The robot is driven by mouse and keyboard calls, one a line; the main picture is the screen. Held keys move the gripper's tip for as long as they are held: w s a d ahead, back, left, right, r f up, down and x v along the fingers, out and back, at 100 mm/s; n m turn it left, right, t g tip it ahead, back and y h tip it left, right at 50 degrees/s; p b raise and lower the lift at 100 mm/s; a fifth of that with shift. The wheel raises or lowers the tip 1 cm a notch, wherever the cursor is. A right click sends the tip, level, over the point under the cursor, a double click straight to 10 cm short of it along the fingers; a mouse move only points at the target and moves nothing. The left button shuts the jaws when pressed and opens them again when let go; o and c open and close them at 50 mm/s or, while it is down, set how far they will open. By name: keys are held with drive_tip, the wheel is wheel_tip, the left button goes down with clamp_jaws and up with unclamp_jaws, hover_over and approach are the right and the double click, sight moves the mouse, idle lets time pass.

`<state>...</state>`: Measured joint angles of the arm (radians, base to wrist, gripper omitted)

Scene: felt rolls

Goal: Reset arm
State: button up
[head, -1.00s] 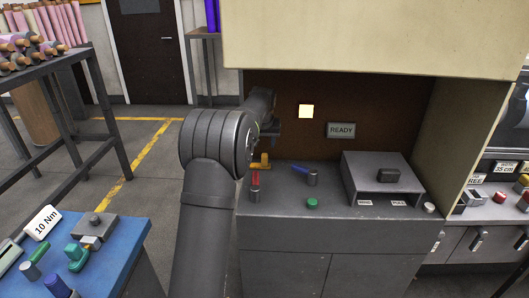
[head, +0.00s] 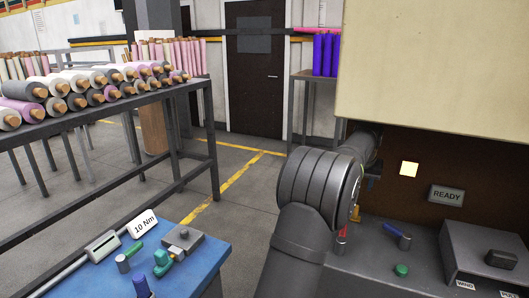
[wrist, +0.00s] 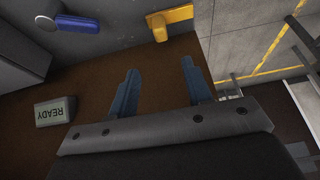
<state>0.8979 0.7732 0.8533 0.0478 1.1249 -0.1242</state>
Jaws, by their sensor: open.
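My gripper (wrist: 160,85) shows in the wrist view with its two blue-grey fingers spread wide apart and nothing between them. In the head view my arm reaches into the machine's recess, and most of the gripper is hidden behind its own wrist joint. The READY sign (head: 447,195) is on the recess's brown back wall; it also shows in the wrist view (wrist: 55,111), left of the fingers. A yellow handle (wrist: 170,20) and a blue-handled lever (wrist: 80,20) lie beyond the fingertips, apart from them.
On the console below are a red handle (head: 342,236), a green button (head: 402,270) and a grey box (head: 485,245). A blue bench (head: 190,270) with tools and a 10 Nm sign (head: 145,223) stands at left. Behind it, a rack holds felt rolls (head: 72,78). Floor between is clear.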

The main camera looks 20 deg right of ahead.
sight(358, 209)
drive_tip(key=x, duration=1.6)
drive_tip(key=shift+f, duration=0.2)
drive_tip(key=shift+s+d+r, duration=0.1)
drive_tip(key=shift+s+d, duration=0.25)
drive_tip(key=o, duration=1.2)
drive_tip(key=s+a+r+t+h, duration=0.2)
drive_tip(key=s+a+r, duration=0.3)
drive_tip(key=a+r, duration=0.3)
drive_tip(key=s+a+r+t+h, duration=0.1)
drive_tip(key=s+a+r, duration=0.5)
drive_tip(key=a+r, duration=0.2)
drive_tip(key=x, duration=1)
drive_tip(key=shift+w+d, duration=0.2)
drive_tip(key=shift+d, duration=0.05)
drive_tip(key=shift+r, duration=0.15)
drive_tip(key=v, duration=0.9)
drive_tip(key=shift+s+a, duration=0.3)
